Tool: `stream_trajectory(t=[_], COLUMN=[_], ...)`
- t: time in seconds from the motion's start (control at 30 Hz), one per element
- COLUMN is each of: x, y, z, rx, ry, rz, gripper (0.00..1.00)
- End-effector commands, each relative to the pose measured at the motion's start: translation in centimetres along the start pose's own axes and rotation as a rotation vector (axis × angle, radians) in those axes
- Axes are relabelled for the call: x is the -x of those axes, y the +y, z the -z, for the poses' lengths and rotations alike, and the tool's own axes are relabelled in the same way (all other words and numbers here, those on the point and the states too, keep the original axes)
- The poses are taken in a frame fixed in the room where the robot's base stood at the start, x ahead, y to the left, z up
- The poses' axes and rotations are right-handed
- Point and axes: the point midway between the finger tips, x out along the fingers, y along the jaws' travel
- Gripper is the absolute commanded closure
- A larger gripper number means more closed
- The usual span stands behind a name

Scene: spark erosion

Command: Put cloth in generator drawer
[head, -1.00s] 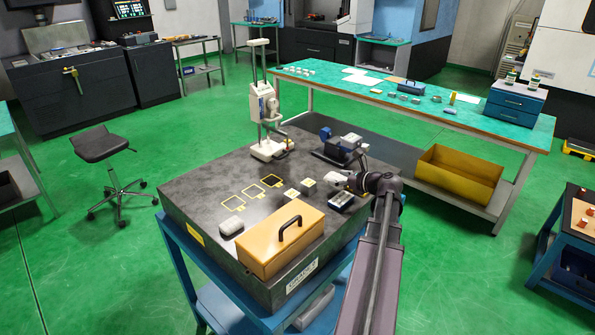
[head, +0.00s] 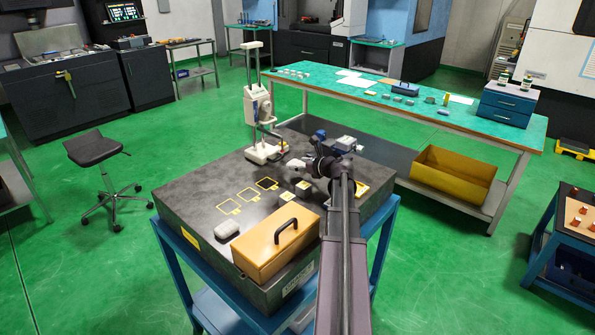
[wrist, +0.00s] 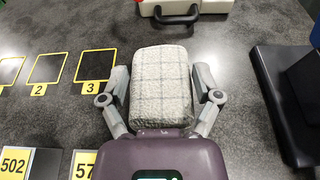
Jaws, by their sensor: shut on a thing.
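My gripper (wrist: 161,95) is shut on a folded pale checked cloth (wrist: 161,80), with one finger along each side. In the head view my gripper (head: 300,166) is over the dark stone plate (head: 205,195), and the cloth shows as a small pale patch at its tip. The wrist view shows the plate just beneath the cloth; I cannot tell the height between them. No open drawer shows, and I cannot tell which cabinet is the generator. A closed blue drawer unit (head: 508,105) stands on the green-topped bench.
An orange box (head: 275,245) with a black handle and a pale rounded block (head: 227,229) stand at the plate's front. A white height gauge (head: 257,105) stands at the back. A dark block (wrist: 290,95) is right of my gripper. Numbered yellow squares (wrist: 94,66) lie left.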

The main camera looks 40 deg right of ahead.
Motion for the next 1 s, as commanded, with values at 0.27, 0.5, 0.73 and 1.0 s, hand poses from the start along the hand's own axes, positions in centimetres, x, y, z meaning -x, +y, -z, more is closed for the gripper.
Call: stream_trajectory(t=[0.27,0.5,0.73,1.0], x=[0.0,-1.6,-2.2,-2.5], y=[0.0,0.0,0.1,0.1], z=[0.0,-0.5,1.8,3.0], rx=[0.000,0.001,0.001,0.000], ry=[0.000,0.000,0.000,0.000], rz=[0.000,-0.001,0.000,-0.001], gripper=[0.59,0.59,0.59,0.59])
